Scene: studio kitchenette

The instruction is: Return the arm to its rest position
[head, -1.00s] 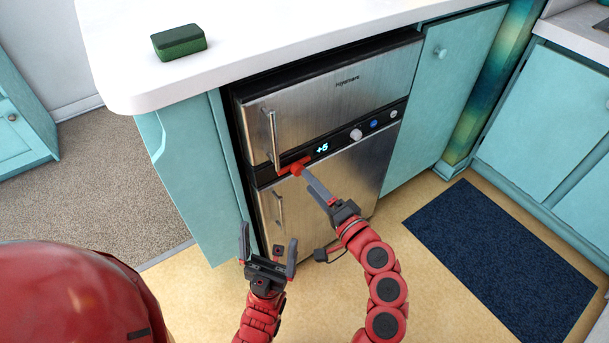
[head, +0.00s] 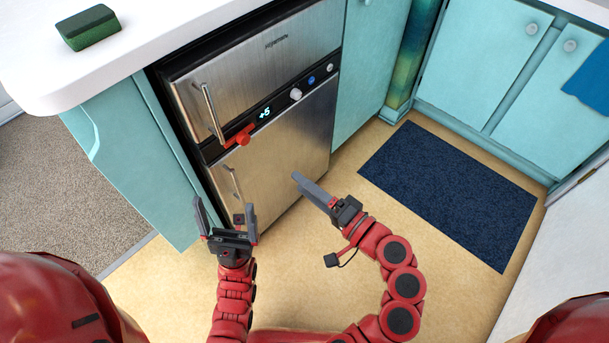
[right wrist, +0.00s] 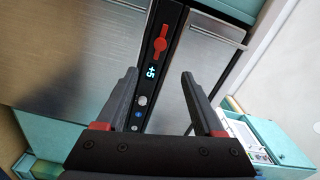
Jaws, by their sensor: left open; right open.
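My right gripper (head: 316,192) is open and empty, in front of the lower fridge door and apart from it. Its two fingers (right wrist: 158,95) also show in the right wrist view, with nothing between them but the view of the fridge front. My left gripper (head: 225,215) is open and empty, pointing up near the lower left of the fridge. The steel fridge (head: 285,135) has both doors shut. Its control strip carries a red lever (head: 237,138), a display reading +5 and several knobs; the red lever also shows in the right wrist view (right wrist: 160,44).
A white counter (head: 150,55) above the fridge holds a green sponge-like block (head: 88,27). A dark blue mat (head: 450,190) lies on the floor at right. Teal cabinets (head: 480,65) stand behind it. The floor around my right arm is clear.

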